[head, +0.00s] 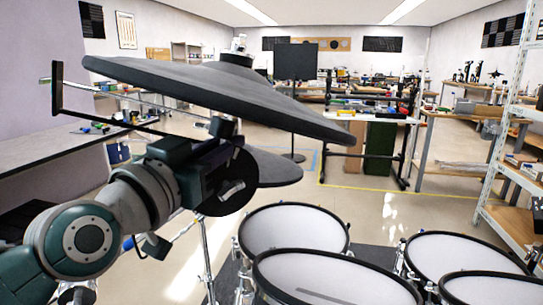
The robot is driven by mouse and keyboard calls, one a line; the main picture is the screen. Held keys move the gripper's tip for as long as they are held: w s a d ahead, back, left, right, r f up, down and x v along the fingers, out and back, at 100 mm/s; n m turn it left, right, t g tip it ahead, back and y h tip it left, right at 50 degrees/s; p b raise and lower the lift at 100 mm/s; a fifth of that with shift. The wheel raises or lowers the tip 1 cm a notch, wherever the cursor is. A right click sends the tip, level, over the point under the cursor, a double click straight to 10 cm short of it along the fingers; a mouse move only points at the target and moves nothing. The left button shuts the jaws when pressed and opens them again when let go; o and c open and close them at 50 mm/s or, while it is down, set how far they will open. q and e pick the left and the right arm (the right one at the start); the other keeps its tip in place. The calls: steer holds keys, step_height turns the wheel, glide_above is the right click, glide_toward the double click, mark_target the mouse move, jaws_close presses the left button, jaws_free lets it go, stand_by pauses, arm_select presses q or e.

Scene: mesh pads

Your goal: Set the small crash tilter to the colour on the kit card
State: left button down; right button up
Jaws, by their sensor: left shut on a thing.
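A large dark cymbal (215,88) hangs tilted over the drums, its right edge lower than its left. A second dark cymbal (277,168) shows lower, partly behind my left gripper. My left gripper (222,130) is close under the upper cymbal, shut on a small part there. That part looks like the cymbal's tilter, but the gripper's dark body and the cymbal hide most of it. A thin silver rod (85,88) runs beneath the cymbal's left side. I cannot make out a kit card. My right gripper is not in view.
Several white-headed drums (293,227) fill the lower middle and right. A grey worktop (50,155) is at left. A metal shelf rack (505,150) stands at right. Open floor (375,215) lies behind the drums, with benches farther back.

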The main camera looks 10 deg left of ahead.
arm_select(q)
steer(key=shift+s+a+f, duration=0.1)
steer(key=shift+a, duration=0.05)
steer(key=shift+r+n+t, duration=0.25)
steer(key=shift+n+t, duration=0.05)
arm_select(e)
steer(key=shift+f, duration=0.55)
arm_select(q)
steer(key=c, duration=0.9)
jaws_free()
steer(key=shift+a, duration=0.1)
steer(key=shift+f, duration=0.1)
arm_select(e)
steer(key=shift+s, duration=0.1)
arm_select(q)
steer(key=shift+s, duration=0.1)
steer(key=v, duration=1)
steer(key=shift+p, duration=0.3)
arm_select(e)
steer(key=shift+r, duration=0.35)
